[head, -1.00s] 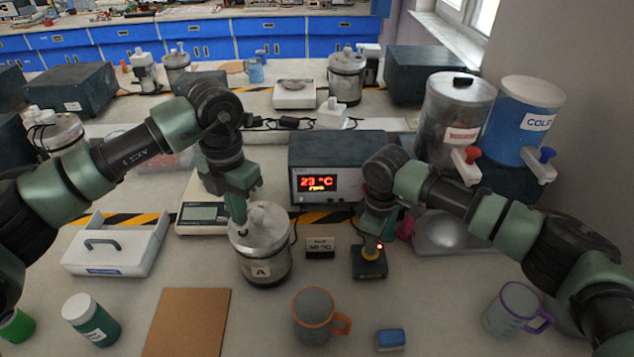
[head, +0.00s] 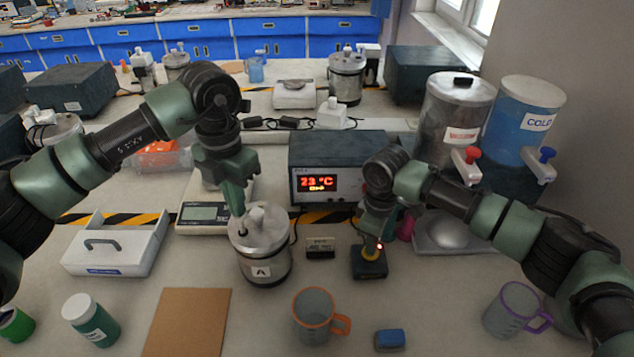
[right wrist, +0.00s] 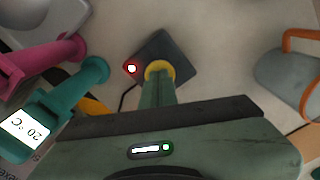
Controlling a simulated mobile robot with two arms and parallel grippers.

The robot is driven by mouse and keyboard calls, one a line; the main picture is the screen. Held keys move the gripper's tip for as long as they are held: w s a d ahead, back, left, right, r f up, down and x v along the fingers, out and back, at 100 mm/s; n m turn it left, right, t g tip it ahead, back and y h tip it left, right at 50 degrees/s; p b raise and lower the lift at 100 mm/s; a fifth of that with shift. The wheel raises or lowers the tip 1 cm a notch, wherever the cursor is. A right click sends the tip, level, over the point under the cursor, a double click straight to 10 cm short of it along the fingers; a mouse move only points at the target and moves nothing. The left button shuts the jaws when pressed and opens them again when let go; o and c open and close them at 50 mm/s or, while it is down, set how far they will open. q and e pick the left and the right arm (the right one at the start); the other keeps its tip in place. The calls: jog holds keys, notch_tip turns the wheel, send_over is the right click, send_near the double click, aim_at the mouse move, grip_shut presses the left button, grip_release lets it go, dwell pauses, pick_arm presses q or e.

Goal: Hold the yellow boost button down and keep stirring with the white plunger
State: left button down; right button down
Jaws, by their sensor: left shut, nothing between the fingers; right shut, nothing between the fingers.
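A metal vessel (head: 264,262) marked A stands on the bench, with a knob on its lid. My left gripper (head: 241,213) is shut and points down just over the left part of that lid. A small dark spot shows on the lid under its tips. I cannot make out the white plunger apart from the fingertips. The yellow boost button (right wrist: 160,69) sits on a dark square box (head: 369,263). My right gripper (right wrist: 157,84) is shut, with its tips down on the button, covering most of it. A red lamp (head: 379,246) on the box is lit.
A heater box (head: 338,152) behind shows 23 °C. An orange-rimmed mug (head: 313,315), a blue block (head: 390,338) and a brown board (head: 187,322) lie in front. A balance (head: 202,222) stands left of the vessel. Pink and teal items crowd the right gripper's side.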

pick_arm(q)
jog(key=shift+f, duration=1.8)
jog(key=shift+r, duration=0.1)
jog(key=shift+r, duration=1.7)
